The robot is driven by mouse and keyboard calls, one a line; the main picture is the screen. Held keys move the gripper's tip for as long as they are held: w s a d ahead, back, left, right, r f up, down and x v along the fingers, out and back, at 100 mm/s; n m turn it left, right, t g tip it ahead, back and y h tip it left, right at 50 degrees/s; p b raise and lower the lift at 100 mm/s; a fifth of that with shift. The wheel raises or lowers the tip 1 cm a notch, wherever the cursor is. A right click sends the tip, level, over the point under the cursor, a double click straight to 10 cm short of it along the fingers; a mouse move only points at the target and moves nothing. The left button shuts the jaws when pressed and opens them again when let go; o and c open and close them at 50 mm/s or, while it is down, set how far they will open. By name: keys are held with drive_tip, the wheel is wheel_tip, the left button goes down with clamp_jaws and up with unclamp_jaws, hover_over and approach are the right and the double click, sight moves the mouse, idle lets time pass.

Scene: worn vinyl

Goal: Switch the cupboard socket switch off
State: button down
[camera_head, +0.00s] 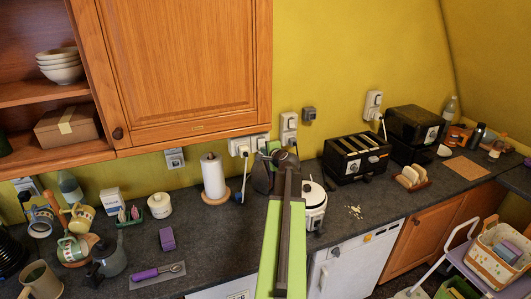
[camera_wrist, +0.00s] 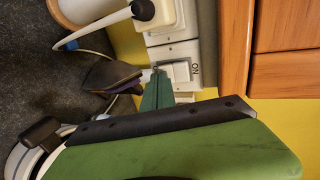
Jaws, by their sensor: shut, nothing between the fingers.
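The cupboard socket (camera_head: 242,145) is a white double wall plate on the yellow wall, just under the wooden cupboard. In the wrist view the plate (camera_wrist: 174,51) appears turned on its side, with a white plug (camera_wrist: 152,12) in it. Its white rocker switch (camera_wrist: 181,72) has "ON" lettering beside it. My gripper (camera_head: 274,152) is at the wall by the plate's right end. In the wrist view its green fingertips (camera_wrist: 159,76) are together and empty, right beside the rocker. I cannot tell whether they touch it, or which way it is tilted.
The wooden cupboard (camera_head: 185,65) hangs close above the socket. A paper towel roll (camera_head: 214,177) stands left of my gripper and a white rice cooker (camera_head: 314,205) stands right. Another wall socket (camera_head: 288,128) is to the right, and a black toaster (camera_head: 356,157) is beyond it.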

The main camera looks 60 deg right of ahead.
drive_tip(key=shift+w+d+r+p, duration=0.15)
drive_tip(key=shift+r+p, duration=0.45)
drive_tip(key=shift+p, duration=0.15)
idle(0.3)
